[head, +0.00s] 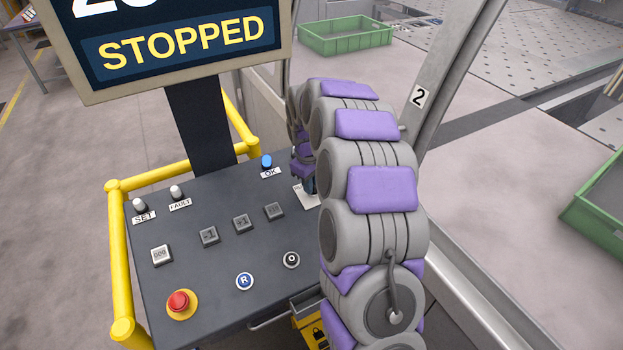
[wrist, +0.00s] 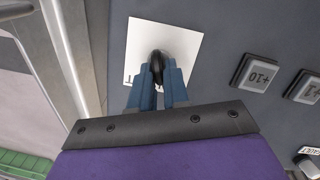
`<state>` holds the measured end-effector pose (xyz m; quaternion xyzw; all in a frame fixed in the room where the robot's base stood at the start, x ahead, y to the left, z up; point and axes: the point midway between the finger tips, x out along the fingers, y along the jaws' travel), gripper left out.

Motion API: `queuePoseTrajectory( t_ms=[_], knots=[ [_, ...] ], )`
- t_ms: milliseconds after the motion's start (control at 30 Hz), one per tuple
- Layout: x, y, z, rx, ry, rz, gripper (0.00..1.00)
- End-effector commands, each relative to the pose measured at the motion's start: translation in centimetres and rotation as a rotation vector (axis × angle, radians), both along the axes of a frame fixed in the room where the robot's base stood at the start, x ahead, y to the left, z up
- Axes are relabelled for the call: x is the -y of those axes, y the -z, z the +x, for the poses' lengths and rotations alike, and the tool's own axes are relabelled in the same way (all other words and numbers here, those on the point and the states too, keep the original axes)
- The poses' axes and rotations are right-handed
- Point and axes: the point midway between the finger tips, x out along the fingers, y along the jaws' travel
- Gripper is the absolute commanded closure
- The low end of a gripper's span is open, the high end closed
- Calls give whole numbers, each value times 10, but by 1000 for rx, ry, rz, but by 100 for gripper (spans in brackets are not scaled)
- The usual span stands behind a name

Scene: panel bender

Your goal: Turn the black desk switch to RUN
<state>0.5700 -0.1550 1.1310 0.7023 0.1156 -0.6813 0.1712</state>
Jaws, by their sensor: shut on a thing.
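The black desk switch (wrist: 157,66) stands on a white label plate (wrist: 182,40) in the wrist view. My gripper (wrist: 158,80) has its two blue fingers on either side of the switch knob, shut on it. The fingers and knob cover part of the plate, so its lettering is mostly hidden and I cannot read the switch position. In the head view the white plate (head: 306,197) shows at the right of the desk, and my arm hides most of the switch. The screen (head: 180,40) reads STOPPED.
The grey desk (head: 215,270) carries several buttons, including a red emergency stop (head: 180,303), a blue R button (head: 244,281) and a blue OK lamp (head: 266,161). A yellow rail (head: 120,260) borders its left side. A metal frame post (head: 440,90) stands close right of my arm.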

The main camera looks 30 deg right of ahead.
Motion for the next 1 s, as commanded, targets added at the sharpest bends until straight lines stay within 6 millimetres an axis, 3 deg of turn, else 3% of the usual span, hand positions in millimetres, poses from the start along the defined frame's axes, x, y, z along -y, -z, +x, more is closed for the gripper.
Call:
queuePoseTrajectory(
  t_ms=[300, 867, 900, 1000],
  knots=[
    [-2, -2, 2, 9, -126, -30, 100],
    [-2, -1, 2, 10, -154, -38, 100],
    [-2, -1, 2, 10, -154, -38, 82],
    [-2, -1, 1, 8, -153, -37, 72]
  ],
)
